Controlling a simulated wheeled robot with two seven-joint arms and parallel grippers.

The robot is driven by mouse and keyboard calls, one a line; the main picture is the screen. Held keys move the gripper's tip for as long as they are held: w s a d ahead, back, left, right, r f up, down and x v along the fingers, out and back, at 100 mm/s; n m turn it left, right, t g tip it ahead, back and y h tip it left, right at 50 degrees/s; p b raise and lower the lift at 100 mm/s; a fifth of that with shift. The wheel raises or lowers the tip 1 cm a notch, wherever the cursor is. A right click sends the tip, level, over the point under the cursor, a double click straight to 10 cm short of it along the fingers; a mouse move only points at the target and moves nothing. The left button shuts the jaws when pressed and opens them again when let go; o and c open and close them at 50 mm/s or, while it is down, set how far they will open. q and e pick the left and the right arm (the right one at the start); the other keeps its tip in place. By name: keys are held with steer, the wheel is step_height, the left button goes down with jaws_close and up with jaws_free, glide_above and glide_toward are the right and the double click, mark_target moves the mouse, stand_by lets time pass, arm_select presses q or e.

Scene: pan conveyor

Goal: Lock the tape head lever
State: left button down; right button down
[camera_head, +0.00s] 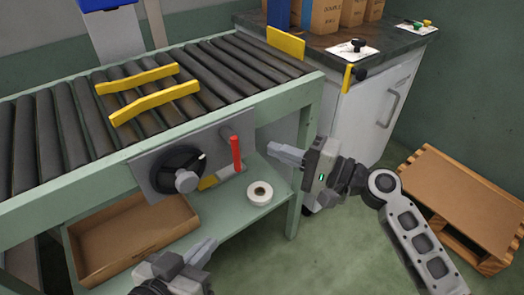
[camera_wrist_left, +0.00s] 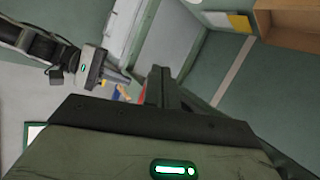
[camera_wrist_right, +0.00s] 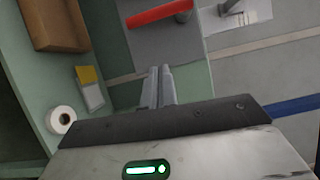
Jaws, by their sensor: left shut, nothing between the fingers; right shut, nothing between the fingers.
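The red lever (camera_head: 236,153) stands roughly upright on the right part of the grey panel (camera_head: 150,191) on the conveyor's front side, beside a dark round pivot. It also shows at the top of the right wrist view (camera_wrist_right: 158,13). A black handwheel (camera_head: 165,160) with a grey knob sits left of it on the panel. My right gripper (camera_head: 274,151) is shut and empty, to the right of the red lever and apart from it. My left gripper (camera_head: 210,246) is shut and empty, low in front of the conveyor, below the panel.
The roller conveyor (camera_head: 60,135) carries yellow guide bars (camera_head: 150,102). A lower shelf holds a cardboard tray (camera_head: 130,240) and a white tape roll (camera_head: 259,193). A cabinet (camera_head: 365,115) stands at the back right, a wooden pallet (camera_head: 465,200) at the right. Floor between is clear.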

arm_select(q)
steer(key=shift+a+f, duration=0.1)
steer(key=shift+f, duration=0.3)
arm_select(e)
steer(key=v, duration=0.7)
steer(key=shift+r, duration=0.25)
arm_select(q)
steer(key=shift+w+r, duration=0.15)
arm_select(e)
steer(key=shift+s+d, duration=0.1)
steer(key=shift+s, duration=0.05)
arm_select(q)
steer(key=shift+r, duration=0.1)
arm_select(e)
steer(key=shift+f, duration=0.1)
